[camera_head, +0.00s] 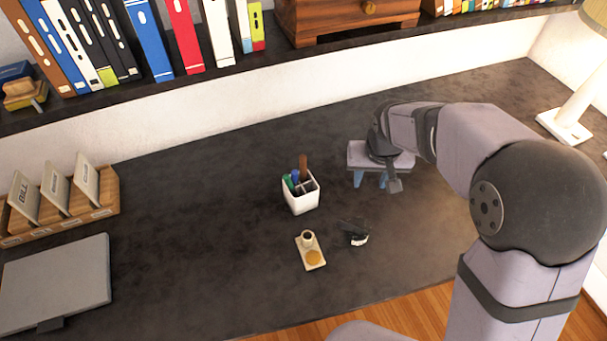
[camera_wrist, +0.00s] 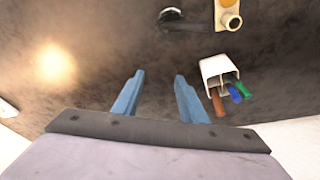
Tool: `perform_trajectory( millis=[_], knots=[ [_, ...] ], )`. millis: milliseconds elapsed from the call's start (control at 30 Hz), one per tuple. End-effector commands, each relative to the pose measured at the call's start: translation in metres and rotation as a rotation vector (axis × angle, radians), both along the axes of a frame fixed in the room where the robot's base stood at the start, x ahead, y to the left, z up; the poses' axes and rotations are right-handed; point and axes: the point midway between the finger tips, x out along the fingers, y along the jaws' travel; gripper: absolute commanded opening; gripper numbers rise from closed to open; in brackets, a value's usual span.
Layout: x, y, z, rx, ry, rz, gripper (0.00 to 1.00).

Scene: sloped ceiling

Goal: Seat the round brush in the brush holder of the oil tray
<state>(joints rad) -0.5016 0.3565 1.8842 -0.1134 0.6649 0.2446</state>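The oil tray (camera_head: 314,262) is a small pale board on the dark desk, with a round amber patch and a short upright cup, the brush holder (camera_head: 307,239). The tray (camera_wrist: 221,15) and holder (camera_wrist: 232,22) also show at the top of the wrist view, partly cut off. A small black object with a pale end, apparently the round brush (camera_head: 359,239), lies to the right of the tray. It is dark and blurred in the wrist view (camera_wrist: 172,14). My gripper (camera_head: 371,181) is open and empty above the desk, behind the brush; its blue fingers (camera_wrist: 159,84) stand apart.
A white pen cup (camera_head: 301,201) holding several pens stands behind the tray, left of my gripper. A letter rack (camera_head: 75,215) and grey laptop-like slab (camera_head: 55,283) are at the left. A shelf of binders runs along the back. A lamp (camera_head: 565,125) stands at the right.

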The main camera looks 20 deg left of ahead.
Motion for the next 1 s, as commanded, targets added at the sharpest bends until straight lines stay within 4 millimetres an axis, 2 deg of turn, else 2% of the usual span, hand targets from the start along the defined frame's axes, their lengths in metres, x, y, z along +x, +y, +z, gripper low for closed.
perform_trajectory(
  millis=[33, 100, 200, 333, 400, 500, 667, 1000],
  knots=[
    [0.007, 0.034, -0.004, 0.009, -0.021, 0.043, 0.39],
    [0.015, 0.074, -0.005, 0.026, -0.051, 0.086, 0.39],
    [0.018, 0.121, -0.007, 0.047, -0.083, 0.135, 0.39],
    [0.017, 0.162, -0.01, 0.069, -0.109, 0.174, 0.39],
    [0.016, 0.174, -0.01, 0.077, -0.117, 0.186, 0.39],
    [0.016, 0.181, -0.01, 0.082, -0.122, 0.191, 0.39],
    [0.017, 0.182, -0.012, 0.082, -0.123, 0.192, 0.39],
    [0.023, 0.185, -0.029, 0.082, -0.123, 0.192, 0.39]
  ],
)
